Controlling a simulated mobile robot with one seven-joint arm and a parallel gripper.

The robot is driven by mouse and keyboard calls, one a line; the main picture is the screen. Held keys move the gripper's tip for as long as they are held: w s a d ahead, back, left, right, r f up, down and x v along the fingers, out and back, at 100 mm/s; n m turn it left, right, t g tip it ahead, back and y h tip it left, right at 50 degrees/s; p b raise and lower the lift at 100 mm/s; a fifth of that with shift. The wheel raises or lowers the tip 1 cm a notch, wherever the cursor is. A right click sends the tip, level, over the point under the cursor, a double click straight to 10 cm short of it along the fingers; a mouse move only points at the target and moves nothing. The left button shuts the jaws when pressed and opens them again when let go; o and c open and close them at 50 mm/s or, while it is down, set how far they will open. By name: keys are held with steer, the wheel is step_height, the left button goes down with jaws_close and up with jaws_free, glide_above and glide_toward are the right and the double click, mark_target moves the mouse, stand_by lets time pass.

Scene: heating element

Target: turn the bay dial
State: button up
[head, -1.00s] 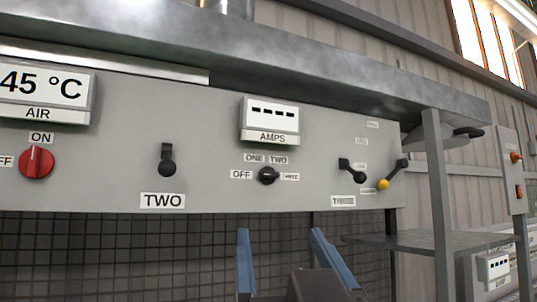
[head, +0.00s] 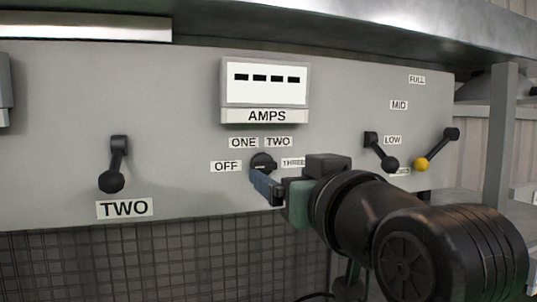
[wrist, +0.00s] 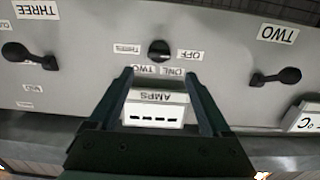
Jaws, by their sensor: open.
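The bay dial is a small black knob (head: 262,160) on the grey panel below the AMPS display (head: 265,90). The labels OFF, ONE, TWO and THREE stand around it. My gripper (head: 266,187) is in front of the dial, its blue fingers overlapping the knob's lower edge. In the wrist view, which is upside down, the dial (wrist: 160,51) shows whole, just beyond the gap between the open fingers (wrist: 158,76). Nothing is between the fingers, and they look apart from the dial. Which label the dial points at is too small to tell.
A black lever (head: 112,180) above the label TWO is to the left. To the right are another black lever (head: 385,158) and a yellow-knobbed lever (head: 424,162). A metal ledge (head: 380,30) overhangs the panel. Dark mesh (head: 150,262) is below.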

mark_target(266, 166)
steer(key=p+x, duration=0.2)
steer(key=x, duration=0.4)
steer(key=shift+w+r+p, duration=0.1)
steer(key=shift+w+p, duration=0.25)
steer(key=shift+x, duration=0.8)
steer(key=shift+c, duration=0.3)
jaws_close()
